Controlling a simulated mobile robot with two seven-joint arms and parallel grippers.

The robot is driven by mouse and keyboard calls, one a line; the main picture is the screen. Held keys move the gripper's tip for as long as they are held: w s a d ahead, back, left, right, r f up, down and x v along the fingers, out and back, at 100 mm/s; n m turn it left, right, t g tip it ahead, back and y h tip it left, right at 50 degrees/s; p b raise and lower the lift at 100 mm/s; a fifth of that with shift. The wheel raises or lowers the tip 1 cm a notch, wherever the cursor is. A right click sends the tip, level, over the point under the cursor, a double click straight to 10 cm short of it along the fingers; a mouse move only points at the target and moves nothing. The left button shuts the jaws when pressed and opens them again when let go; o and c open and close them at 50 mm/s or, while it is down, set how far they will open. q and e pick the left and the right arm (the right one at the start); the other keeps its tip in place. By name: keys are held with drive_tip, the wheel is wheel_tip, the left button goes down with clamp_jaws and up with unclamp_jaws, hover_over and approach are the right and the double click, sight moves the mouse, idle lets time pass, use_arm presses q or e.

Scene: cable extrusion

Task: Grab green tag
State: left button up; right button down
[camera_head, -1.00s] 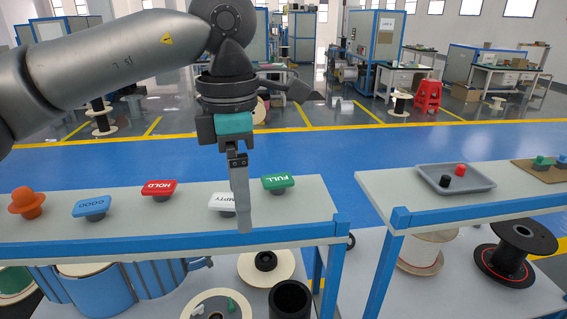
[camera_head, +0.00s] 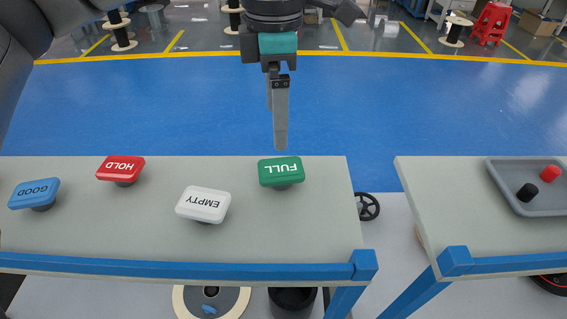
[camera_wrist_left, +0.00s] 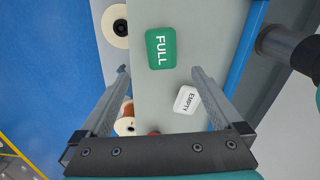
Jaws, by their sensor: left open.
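The green tag (camera_head: 281,171) marked FULL sits on a dark foot near the right end of the left table (camera_head: 130,225). In the left wrist view the green tag (camera_wrist_left: 160,48) lies beyond the fingertips, upper middle. My left gripper (camera_head: 281,146) points down above and just behind the green tag in the head view. In the wrist view its two fingers (camera_wrist_left: 158,72) stand wide apart with nothing held between them. The white EMPTY tag (camera_head: 204,204) shows near the right finger in the wrist view (camera_wrist_left: 187,99). My right gripper is not in view.
A red HOLD tag (camera_head: 121,169) and a blue GOOD tag (camera_head: 35,193) stand farther left on the same table. A gap separates it from the right table (camera_head: 450,205), which holds a grey tray (camera_head: 540,206) with a red and a black piece. Spools lie below.

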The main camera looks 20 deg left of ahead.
use_arm(q)
hover_over(281, 168)
drive_tip(key=f, duration=0.6)
drive_tip(key=shift+a+f+p, duration=0.1)
drive_tip(key=shift+a+p, duration=0.2)
drive_tip(key=shift+p, duration=0.1)
drive_tip(key=shift+f, duration=0.45)
drive_tip(key=f, duration=0.1)
drive_tip(key=f+p, duration=0.1)
drive_tip(key=f, duration=0.2)
drive_tip(key=shift+d+f+p, duration=0.15)
drive_tip(key=shift+d+p, duration=0.15)
drive_tip(key=shift+d, duration=0.05)
drive_tip(key=shift+f, duration=0.3)
drive_tip(key=shift+c, duration=0.2)
drive_tip(key=c, duration=1.3)
drive_tip(key=shift+c, duration=0.2)
drive_tip(key=shift+r, duration=0.1)
